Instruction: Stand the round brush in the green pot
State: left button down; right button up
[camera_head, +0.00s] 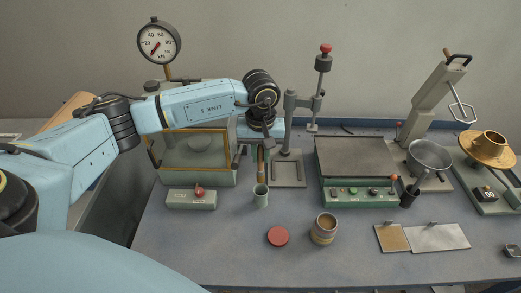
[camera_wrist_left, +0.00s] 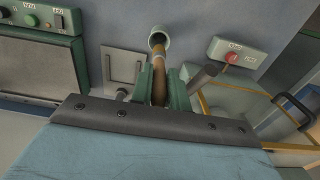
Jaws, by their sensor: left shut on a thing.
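The round brush (camera_head: 261,170) has a brown wooden handle and hangs upright from my left gripper (camera_head: 260,151), with its lower end just above or at the mouth of the green pot (camera_head: 261,198). The small pale green pot stands upright on the bench. In the left wrist view my left gripper (camera_wrist_left: 159,82) has its green fingers shut on the brush (camera_wrist_left: 158,88). The brush points toward the mouth of the pot (camera_wrist_left: 159,37). I cannot tell whether its tip is inside the rim. My right gripper is not in view.
A grey switch box with a red knob (camera_head: 191,198) stands left of the pot. A glass-sided case (camera_head: 154,160) is behind it, and a press stand (camera_head: 289,170) is close on the right. A red disc (camera_head: 278,236) and a banded cup (camera_head: 324,229) stand in front.

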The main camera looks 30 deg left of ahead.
aim_at(261, 171)
pick_arm(q)
jog(key=shift+f+b, duration=0.65)
jog(key=shift+f, duration=0.85)
notch_tip(261, 171, down, 3)
jog(key=b, duration=0.2)
jog(key=shift+r+b, duration=0.1)
jog(key=shift+b, duration=0.2)
jog(key=shift+f+b, duration=1.2)
jog(key=shift+f, duration=0.15)
jog(key=c, duration=1.3)
grip_release()
notch_tip(261, 171, up, 13)
jog(key=shift+r, duration=0.2)
